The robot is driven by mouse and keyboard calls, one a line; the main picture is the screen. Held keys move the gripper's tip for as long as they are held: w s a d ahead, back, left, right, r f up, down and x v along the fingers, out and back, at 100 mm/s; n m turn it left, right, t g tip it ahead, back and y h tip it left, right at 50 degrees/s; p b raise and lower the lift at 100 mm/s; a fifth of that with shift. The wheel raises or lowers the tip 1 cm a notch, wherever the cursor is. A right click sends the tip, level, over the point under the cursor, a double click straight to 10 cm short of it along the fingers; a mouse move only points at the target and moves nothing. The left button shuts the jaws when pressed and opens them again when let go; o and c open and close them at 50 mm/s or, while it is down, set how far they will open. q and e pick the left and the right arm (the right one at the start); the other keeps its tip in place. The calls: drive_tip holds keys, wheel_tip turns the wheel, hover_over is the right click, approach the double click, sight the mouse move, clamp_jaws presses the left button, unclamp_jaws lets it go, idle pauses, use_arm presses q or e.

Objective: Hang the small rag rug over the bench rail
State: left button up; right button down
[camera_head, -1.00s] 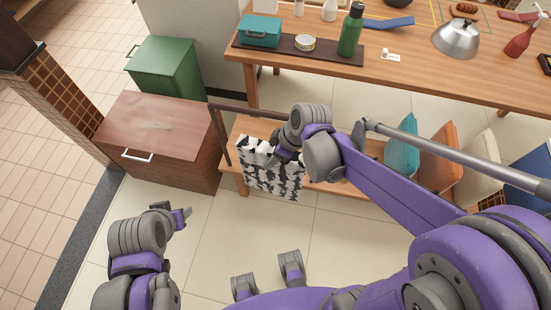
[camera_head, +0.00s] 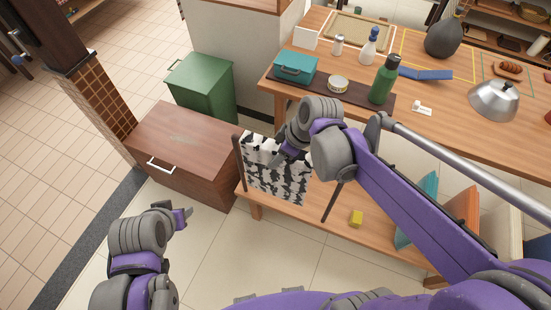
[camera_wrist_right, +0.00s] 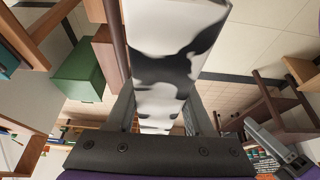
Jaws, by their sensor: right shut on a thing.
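The small rag rug (camera_head: 268,172) is white with black patches. It hangs down in a flat sheet at the left end of the low wooden bench (camera_head: 300,208). My right gripper (camera_head: 288,155) is shut on its upper part; in the right wrist view the rug (camera_wrist_right: 172,45) runs between the fingers (camera_wrist_right: 163,108). The bench rail's dark posts (camera_head: 240,165) stand at both sides of the rug. The rug and my arm hide the bar between them, so I cannot tell whether the rug touches it. My left gripper (camera_head: 175,212) is low at the left, away from the rug; its jaw opening is unclear.
A brown chest (camera_head: 185,140) and a green bin (camera_head: 203,88) stand left of the bench. A table (camera_head: 430,115) with a green bottle (camera_head: 384,80) and a teal box (camera_head: 296,66) is behind.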

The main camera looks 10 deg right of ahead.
drive_tip(key=w+d, duration=0.1)
drive_tip(key=w, duration=0.1)
drive_tip(key=w+d+f, duration=0.1)
drive_tip(key=w+d, duration=0.2)
drive_tip(key=w, duration=0.1)
drive_tip(key=shift+w+d+f+b, duration=0.2)
drive_tip(key=shift+w+d+b, duration=0.05)
drive_tip(key=shift+w+b, duration=0.1)
drive_tip(key=shift+s+f+b, duration=0.2)
drive_tip(key=shift+f+b, duration=0.35)
drive_tip(key=shift+f, duration=0.4)
use_arm(q)
drive_tip(key=s+f+b, duration=0.3)
drive_tip(key=f+b, duration=0.2)
drive_tip(key=f, duration=0.5)
drive_tip(key=shift+s+g, duration=0.3)
drive_tip(key=shift+g, duration=0.1)
use_arm(e)
drive_tip(key=shift+w+f, duration=0.15)
drive_tip(key=shift+f, duration=4.7)
drive_tip(key=shift+c, duration=1)
unclamp_jaws()
drive_tip(key=shift+r, duration=0.1)
